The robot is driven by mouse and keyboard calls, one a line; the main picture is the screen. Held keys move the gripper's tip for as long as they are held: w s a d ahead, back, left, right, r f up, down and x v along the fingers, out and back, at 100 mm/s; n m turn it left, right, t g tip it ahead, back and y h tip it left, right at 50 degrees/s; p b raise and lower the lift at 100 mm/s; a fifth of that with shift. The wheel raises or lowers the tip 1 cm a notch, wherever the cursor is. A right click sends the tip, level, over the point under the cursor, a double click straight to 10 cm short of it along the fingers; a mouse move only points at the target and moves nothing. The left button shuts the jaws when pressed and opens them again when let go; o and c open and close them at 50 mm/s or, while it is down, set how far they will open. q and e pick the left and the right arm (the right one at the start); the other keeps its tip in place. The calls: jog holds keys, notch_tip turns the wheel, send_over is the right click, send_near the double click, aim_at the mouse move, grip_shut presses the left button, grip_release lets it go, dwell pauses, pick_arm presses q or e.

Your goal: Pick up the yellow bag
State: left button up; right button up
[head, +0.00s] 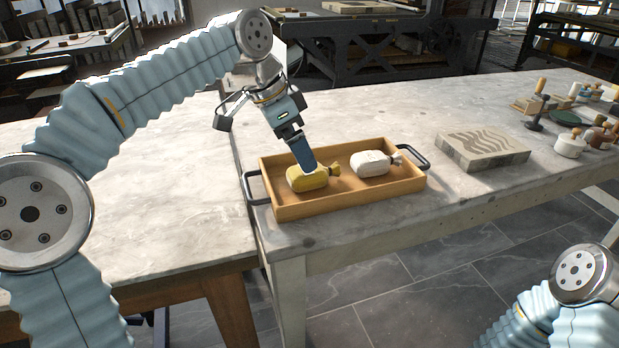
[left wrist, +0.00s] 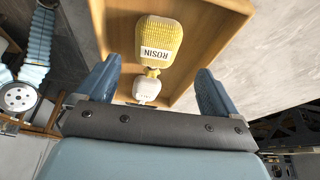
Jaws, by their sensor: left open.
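The yellow bag (head: 308,181) lies in the left half of a wooden tray (head: 350,199), its tied neck toward the right. In the left wrist view the yellow bag (left wrist: 158,37) shows a white label reading ROSIN. A white bag (head: 370,163) lies to its right in the tray; it also shows in the left wrist view (left wrist: 145,90). My left gripper (head: 308,168) is open and empty, pointing down over the yellow bag and hiding part of it. I cannot tell whether the fingers touch it. My right gripper is out of view; only part of that arm shows at lower right.
The tray has raised walls and black end handles (head: 256,188). A carved stone block (head: 482,150) sits to its right on the marble table (head: 390,110). Several jars and wooden-handled tools (head: 569,145) stand at the far right. The table left of the tray is clear.

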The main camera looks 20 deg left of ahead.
pick_arm(q)
jog(key=x, duration=0.6)
jog(key=shift+s+d+f, duration=0.1)
jog(key=shift+s+d, duration=0.1)
jog(key=shift+s, duration=0.05)
jog(key=shift+c, duration=0.2)
jog(key=c, duration=1)
jog(key=shift+c, duration=0.2)
jog(key=shift+r, duration=0.6)
jog(key=r, duration=0.3)
jog(key=shift+s+d, duration=0.1)
jog(key=shift+s, duration=0.15)
jog(key=s+d+r, duration=0.3)
jog(key=s+r, duration=0.6)
jog(key=s, duration=0.4)
jog(key=shift+d+b, duration=0.2)
jog(key=shift+b, duration=0.1)
